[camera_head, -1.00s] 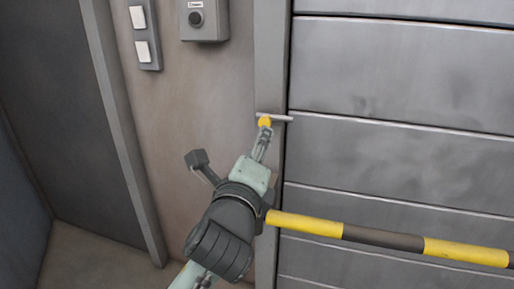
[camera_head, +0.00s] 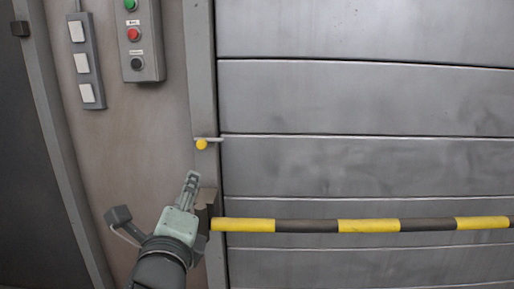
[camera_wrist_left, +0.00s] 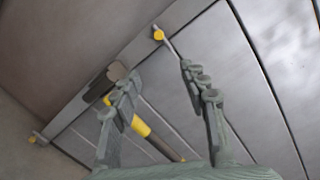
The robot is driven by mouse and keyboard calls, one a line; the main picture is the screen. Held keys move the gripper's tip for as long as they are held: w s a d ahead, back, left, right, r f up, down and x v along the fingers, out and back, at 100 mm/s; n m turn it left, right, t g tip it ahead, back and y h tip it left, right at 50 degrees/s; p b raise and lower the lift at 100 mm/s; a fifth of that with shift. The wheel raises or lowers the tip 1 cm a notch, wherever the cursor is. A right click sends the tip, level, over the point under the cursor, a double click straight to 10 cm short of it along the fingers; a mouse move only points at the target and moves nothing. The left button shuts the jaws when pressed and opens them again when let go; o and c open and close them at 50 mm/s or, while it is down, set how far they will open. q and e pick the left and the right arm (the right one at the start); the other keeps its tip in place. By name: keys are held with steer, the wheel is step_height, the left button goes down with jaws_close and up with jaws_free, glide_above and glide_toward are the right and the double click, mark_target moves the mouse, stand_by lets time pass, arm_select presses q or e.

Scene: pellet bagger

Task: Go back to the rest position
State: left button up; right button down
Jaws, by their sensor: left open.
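My left gripper (camera_head: 192,180) comes up from the bottom of the head view. Its tip is a little below and left of a yellow knob (camera_head: 202,144) on a thin metal pin by the door frame, apart from it. In the left wrist view the gripper (camera_wrist_left: 160,90) shows two spread fingers with nothing between them. The yellow knob (camera_wrist_left: 158,35) appears there beyond the fingertips. My right gripper is in neither view.
A yellow and black striped bar (camera_head: 368,226) runs across the grey slatted door (camera_head: 360,100). A button box (camera_head: 140,40) and a switch strip (camera_head: 85,60) are on the wall at upper left. A second yellow knob (camera_wrist_left: 32,139) shows in the wrist view.

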arm_select(q)
steer(key=a+f+m+y, duration=0.1)
steer(key=a+f+m, duration=0.25)
steer(key=a, duration=0.35)
steer(key=s+a+f+n+g+y, duration=0.1)
steer(key=a+f+n+g, duration=0.3)
steer(key=f, duration=0.6)
steer(key=a+f+n+g, duration=0.1)
steer(key=a+f+n, duration=0.3)
steer(key=f, duration=0.6)
steer(key=s+a+f+n+g+y, duration=0.1)
steer(key=a+f+n+g, duration=0.15)
steer(key=a+f, duration=0.55)
steer(key=s+a+f+n+g, duration=0.45)
steer(key=s+a+f, duration=0.25)
steer(key=s+f, duration=0.45)
steer(key=s+a+f+n+g, duration=0.3)
steer(key=s+a+f+n, duration=0.35)
steer(key=s+f, duration=0.45)
steer(key=s+d+f+n+h, duration=0.1)
steer(key=d+f, duration=0.3)
steer(key=d, duration=0.7)
steer(key=s+d+f+n+h, duration=0.1)
steer(key=d+f, duration=0.3)
steer(key=d, duration=0.7)
steer(key=shift+s+f+g+h, duration=0.15)
steer(key=shift+s+g+h, duration=0.2)
steer(key=shift+h, duration=0.35)
steer(key=shift+c, duration=1.2)
steer(key=shift+a, duration=0.2)
